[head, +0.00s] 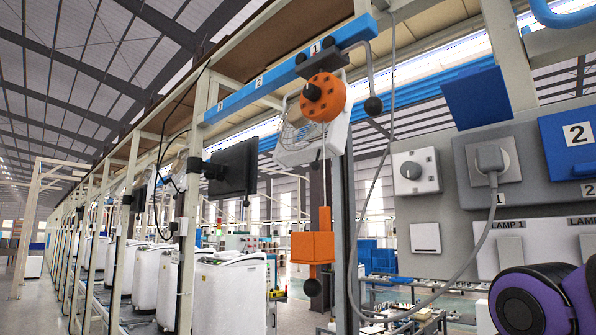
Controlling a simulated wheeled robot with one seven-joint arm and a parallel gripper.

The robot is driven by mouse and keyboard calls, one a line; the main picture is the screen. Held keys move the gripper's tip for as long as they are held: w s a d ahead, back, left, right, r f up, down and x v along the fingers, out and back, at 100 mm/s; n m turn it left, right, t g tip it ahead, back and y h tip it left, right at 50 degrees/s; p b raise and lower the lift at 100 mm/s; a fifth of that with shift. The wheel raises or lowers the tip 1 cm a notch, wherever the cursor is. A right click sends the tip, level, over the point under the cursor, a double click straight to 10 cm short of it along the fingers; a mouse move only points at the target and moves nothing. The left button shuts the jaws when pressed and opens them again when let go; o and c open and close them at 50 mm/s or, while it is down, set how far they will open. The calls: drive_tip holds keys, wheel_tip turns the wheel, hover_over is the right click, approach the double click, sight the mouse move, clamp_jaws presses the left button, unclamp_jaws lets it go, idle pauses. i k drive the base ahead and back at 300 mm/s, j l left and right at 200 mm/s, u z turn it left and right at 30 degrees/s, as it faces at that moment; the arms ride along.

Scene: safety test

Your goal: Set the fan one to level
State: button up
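A blue rail (260,77) runs across the upper middle, marked 1, 2 and 3. Near the 1 hangs an orange round reel (335,98) with a black centre, and a cord runs down from it to an orange block (312,247) with a black ball below. Behind the reel are a wire cage like a fan's (289,131) and a white housing, partly hidden. A grey box with a round dial (412,170) is on the grey wall panel at right; its marks are too small to read. No label reading "fan" is legible. My gripper is not in view.
A grey plug (490,158) sits in socket 1, and its cable loops down and left. Socket 2 has a blue cover (571,138). A white switch (425,238) and a LAMP panel (540,243) are below. Purple-black earmuffs (530,300) fill the lower right corner. A black screen (234,167) hangs left.

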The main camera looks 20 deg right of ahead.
sight(285, 155)
drive_tip(key=i+j, duration=0.65)
drive_tip(key=j, duration=0.15)
drive_tip(key=i+j, duration=0.7)
drive_tip(key=j, duration=0.1)
